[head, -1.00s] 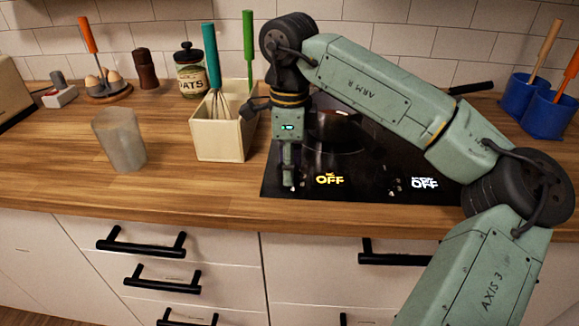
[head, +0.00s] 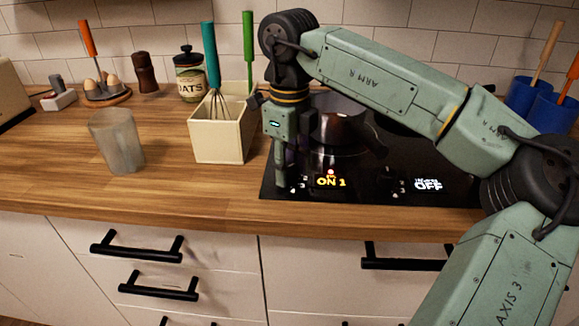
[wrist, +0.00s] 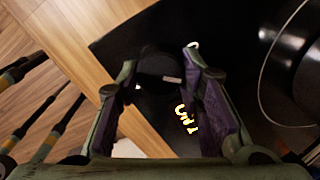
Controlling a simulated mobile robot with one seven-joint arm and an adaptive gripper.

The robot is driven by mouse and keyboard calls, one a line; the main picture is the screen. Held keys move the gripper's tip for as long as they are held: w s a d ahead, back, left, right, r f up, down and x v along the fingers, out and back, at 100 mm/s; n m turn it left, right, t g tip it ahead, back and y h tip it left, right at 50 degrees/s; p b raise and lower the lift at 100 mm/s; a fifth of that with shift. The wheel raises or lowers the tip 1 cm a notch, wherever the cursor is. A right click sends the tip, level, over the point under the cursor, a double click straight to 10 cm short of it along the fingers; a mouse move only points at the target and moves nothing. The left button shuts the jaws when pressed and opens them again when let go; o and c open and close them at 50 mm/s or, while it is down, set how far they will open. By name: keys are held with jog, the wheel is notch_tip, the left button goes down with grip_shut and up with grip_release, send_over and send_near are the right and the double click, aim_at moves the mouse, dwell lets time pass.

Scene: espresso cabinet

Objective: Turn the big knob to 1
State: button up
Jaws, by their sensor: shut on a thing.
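The black cooktop (head: 360,192) is set into the wooden counter. Its left display (head: 331,182) glows yellow and reads "ON 1", with a small red light above it. My gripper (head: 291,186) points straight down at the cooktop's front left corner, beside that display. In the wrist view, the dark round big knob (wrist: 160,64) sits between my two fingers (wrist: 161,72), with a pale mark on its near side. My fingers are shut on it. In the head view my gripper largely hides the knob. The right display (head: 428,185) reads "OFF".
A pot (head: 338,128) stands on the cooktop just behind my gripper. A cream utensil box (head: 218,140) with a whisk is close on the left. A frosted cup (head: 117,140) stands further left. Blue containers (head: 553,115) are at the right. The counter's front strip is clear.

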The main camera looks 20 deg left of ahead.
aim_at(289, 168)
dwell(0.3)
jog(key=o, duration=1.2)
jog(key=shift+c, duration=0.2)
notch_tip(289, 168, up, 12)
